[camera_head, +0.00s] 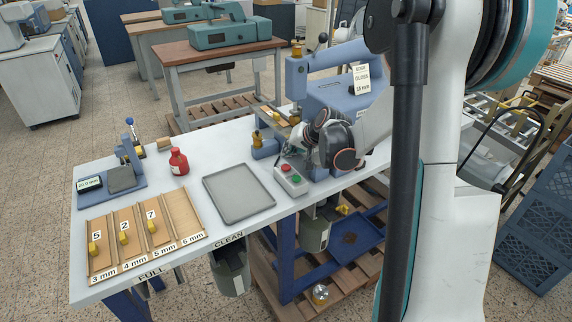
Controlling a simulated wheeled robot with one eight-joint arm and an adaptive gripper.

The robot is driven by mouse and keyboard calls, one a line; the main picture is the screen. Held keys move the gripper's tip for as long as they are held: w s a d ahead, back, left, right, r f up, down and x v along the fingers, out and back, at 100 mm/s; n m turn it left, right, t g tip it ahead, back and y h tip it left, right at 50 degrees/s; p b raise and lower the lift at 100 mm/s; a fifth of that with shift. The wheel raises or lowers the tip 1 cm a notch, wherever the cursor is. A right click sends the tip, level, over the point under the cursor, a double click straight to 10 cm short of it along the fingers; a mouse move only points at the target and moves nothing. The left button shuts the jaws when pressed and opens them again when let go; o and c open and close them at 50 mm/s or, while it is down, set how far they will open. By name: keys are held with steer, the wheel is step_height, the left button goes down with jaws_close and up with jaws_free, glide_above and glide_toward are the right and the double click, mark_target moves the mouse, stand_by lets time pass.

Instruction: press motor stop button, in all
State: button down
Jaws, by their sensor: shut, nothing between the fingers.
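A small grey control box (291,184) sits at the front edge of the white bench, right of the grey tray. My arm comes in from the right, and my gripper (287,153) is shut and empty just above and behind the box. A gap seems to separate it from the buttons, but the exact height is hard to judge. The blue stamping machine (345,97) stands behind my wrist, which hides part of it.
The grey tray (239,192) lies empty left of the box. A wooden sorting tray (146,235) with yellow pieces, a red bottle (178,162) and a blue gauge stand (112,184) stand further left. A dark bin (231,271) hangs below the bench front.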

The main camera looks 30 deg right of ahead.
steer(key=shift+r+p, duration=0.7)
steer(key=shift+r, duration=0.65)
